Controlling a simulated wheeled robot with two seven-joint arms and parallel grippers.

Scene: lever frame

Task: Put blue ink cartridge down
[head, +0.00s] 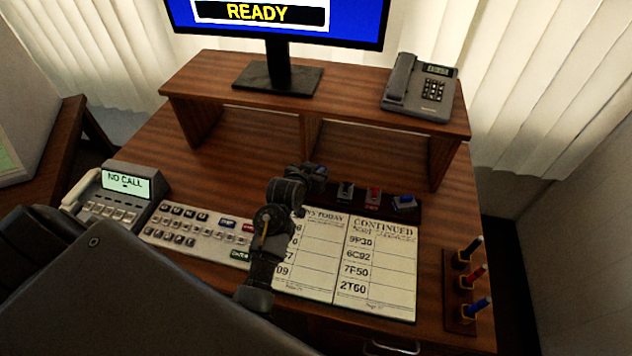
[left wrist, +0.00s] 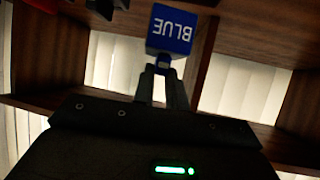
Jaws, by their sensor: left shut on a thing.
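My left gripper (head: 314,178) is over the desk, left of the dark rack. In the left wrist view, the left gripper (left wrist: 163,66) is shut on a blue cartridge (left wrist: 170,30), a cube marked BLUE that appears upside down. In the head view the gripper mostly hides the cartridge, and I cannot tell whether it touches the desk. The dark rack (head: 425,215) holds a black item (head: 345,190), a red item (head: 374,194) and a blue item (head: 404,202). My right gripper is not in view.
An open logbook (head: 375,265) lies in front of the rack. A keyboard (head: 190,232) and a call phone (head: 115,197) are to the left. A pen holder (head: 458,310) stands at right. The riser shelf (head: 345,103) carries a monitor (head: 278,65) and a telephone (head: 420,85).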

